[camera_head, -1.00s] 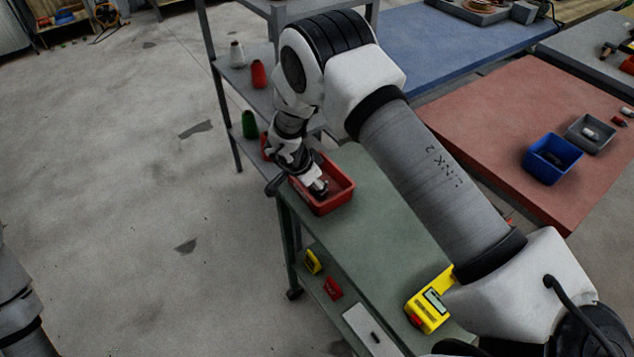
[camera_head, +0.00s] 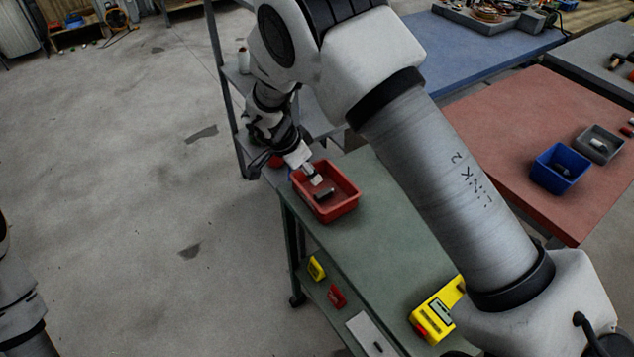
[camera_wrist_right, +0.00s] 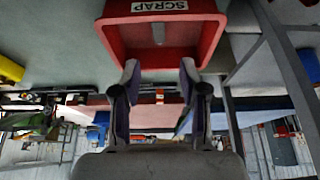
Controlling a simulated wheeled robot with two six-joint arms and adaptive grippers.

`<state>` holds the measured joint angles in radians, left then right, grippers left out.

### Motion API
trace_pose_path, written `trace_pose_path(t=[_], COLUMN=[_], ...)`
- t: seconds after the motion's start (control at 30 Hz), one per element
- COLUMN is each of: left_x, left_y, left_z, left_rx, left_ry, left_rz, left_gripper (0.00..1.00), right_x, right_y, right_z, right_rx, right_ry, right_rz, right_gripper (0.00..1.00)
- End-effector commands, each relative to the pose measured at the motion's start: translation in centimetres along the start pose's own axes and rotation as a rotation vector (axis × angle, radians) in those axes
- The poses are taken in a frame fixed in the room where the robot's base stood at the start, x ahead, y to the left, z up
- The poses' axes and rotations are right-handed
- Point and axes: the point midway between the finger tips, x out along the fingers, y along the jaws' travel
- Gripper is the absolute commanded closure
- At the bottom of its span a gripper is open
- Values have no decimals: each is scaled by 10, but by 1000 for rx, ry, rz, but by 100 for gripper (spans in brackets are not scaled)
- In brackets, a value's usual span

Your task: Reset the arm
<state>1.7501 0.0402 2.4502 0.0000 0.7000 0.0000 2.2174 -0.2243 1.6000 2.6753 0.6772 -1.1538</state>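My right gripper (camera_head: 314,178) is just above the left part of a red bin (camera_head: 354,204) on the green cart top. In the right wrist view the two fingers (camera_wrist_right: 159,80) are spread apart with nothing between them. The bin (camera_wrist_right: 212,45) carries a SCRAP label (camera_wrist_right: 160,6) there and lies beyond the fingertips. A small dark grey piece (camera_head: 324,195) lies in the bin; a grey piece also shows in the wrist view (camera_wrist_right: 158,34). My left arm shows only at the left edge of the head view, and its gripper is out of frame.
A yellow device (camera_head: 436,313) lies on the green cart (camera_head: 385,240) near my right arm. A grey shelf rack (camera_head: 228,90) stands close behind the gripper. A red table (camera_head: 500,130) with a blue bin (camera_head: 559,169) and a grey bin (camera_head: 600,145) is to the right. Floor at left is clear.

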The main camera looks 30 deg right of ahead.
Motion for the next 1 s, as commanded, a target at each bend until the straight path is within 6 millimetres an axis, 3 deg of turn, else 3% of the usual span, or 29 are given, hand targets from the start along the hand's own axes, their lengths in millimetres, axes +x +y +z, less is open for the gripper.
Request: trace_pose_path(t=[0.13, 0.63, 1.0], left_x=[0, -3, -68], left_y=[0, 0, 0], left_z=[0, 0, 0], left_rx=[0, 0, 0], left_ry=[0, 0, 0], left_rz=[0, 0, 0], left_gripper=[53, 53, 53], right_x=[-16, -20, -79], right_y=[0, 0, 0], right_z=[0, -1, -28], right_rx=[0, 0, 0], right_ry=[0, 0, 0], right_rz=[0, 0, 0], right_gripper=[57, 57, 57])
